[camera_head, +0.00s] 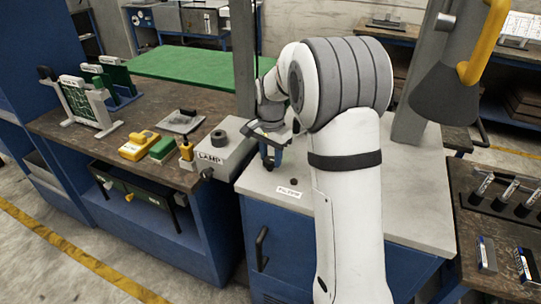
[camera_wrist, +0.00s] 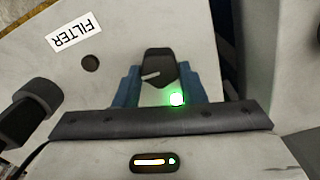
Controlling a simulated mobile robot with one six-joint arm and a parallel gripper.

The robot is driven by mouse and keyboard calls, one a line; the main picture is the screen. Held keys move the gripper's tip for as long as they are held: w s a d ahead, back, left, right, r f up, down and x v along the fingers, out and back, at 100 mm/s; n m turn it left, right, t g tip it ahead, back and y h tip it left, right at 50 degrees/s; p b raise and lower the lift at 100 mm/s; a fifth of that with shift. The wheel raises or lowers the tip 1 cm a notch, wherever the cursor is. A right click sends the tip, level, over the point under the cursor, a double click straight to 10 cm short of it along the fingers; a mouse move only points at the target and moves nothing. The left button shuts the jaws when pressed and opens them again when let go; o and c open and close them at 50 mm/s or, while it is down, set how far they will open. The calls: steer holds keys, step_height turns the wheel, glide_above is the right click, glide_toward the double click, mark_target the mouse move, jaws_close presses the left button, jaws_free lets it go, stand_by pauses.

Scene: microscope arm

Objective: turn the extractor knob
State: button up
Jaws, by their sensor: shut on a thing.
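My gripper (camera_head: 270,160) points down at the light grey cabinet top (camera_head: 415,200), near its left edge in the head view. In the wrist view, the blue fingers of my gripper (camera_wrist: 159,84) stand on both sides of a black knob (camera_wrist: 157,66) and are shut on it. The knob has a white pointer line, which points left and slightly down in the wrist view. A green light (camera_wrist: 176,99) glows beside the knob.
A grey LAMP box (camera_head: 222,150) stands close to the left of my gripper. A grey post (camera_head: 243,60) rises behind it. The cabinet top right of my arm is clear.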

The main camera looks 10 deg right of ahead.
mark_target(271, 159)
stand_by(0.4)
steer(key=o, duration=1)
step_height(271, 159, up, 7)
steer(key=shift+f, duration=0.1)
steer(key=shift+r, duration=0.5)
steer(key=shift+s+r, duration=0.1)
